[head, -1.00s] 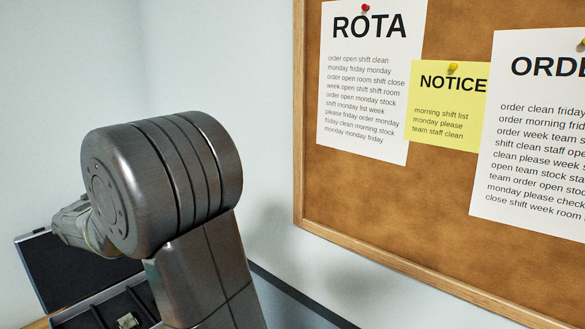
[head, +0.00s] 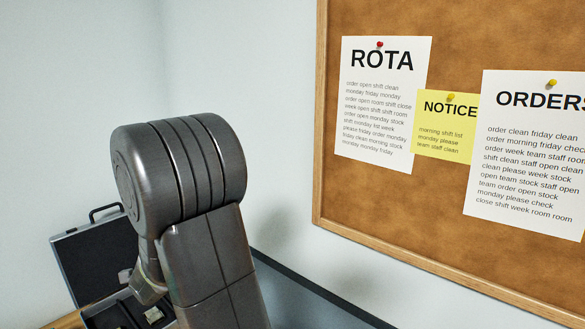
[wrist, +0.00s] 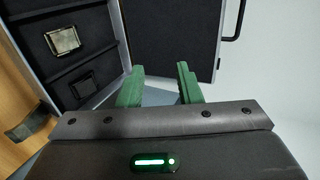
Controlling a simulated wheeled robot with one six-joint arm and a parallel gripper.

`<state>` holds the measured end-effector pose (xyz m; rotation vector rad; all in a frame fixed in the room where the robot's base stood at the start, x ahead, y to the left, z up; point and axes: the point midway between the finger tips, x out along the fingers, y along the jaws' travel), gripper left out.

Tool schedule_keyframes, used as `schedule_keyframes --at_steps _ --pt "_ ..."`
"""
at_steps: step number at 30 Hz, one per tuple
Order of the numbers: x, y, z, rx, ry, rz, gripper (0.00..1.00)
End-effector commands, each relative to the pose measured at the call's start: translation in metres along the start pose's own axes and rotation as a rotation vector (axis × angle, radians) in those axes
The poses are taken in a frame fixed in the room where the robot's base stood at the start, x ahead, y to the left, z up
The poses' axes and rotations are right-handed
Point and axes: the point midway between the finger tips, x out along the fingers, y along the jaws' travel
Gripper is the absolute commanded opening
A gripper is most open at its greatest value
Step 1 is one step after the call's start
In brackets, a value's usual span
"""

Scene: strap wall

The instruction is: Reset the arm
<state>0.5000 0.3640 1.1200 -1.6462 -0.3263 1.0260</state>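My arm (head: 185,180) fills the lower middle of the head view, bent at a large dark metal joint. Its wrist part hangs low at the left, by the open case, and the fingers cannot be made out there. In the wrist view my gripper (wrist: 158,88) shows two green fingers set apart, with nothing held between them. The fingers are near the edge of the open case (wrist: 122,45), between its compartments and its raised lid (wrist: 168,30).
The case stands on a wooden surface (wrist: 15,85), with a small metallic item (wrist: 62,40) in one compartment and a darker one (wrist: 84,85) in another. A cork board (head: 400,225) with pinned papers hangs on the right wall. Open air lies before the board.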

Motion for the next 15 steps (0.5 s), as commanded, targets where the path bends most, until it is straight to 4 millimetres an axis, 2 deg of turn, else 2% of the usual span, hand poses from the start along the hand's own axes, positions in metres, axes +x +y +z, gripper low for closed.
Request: schedule_keyframes --at_steps 1,6,15 --pt "-0.002 0.008 -0.002 0.001 0.001 0.004 0.32" --pt "-0.005 0.023 0.003 0.001 -0.003 0.003 0.32" --pt "-0.008 0.026 0.003 0.003 -0.006 0.002 0.32"
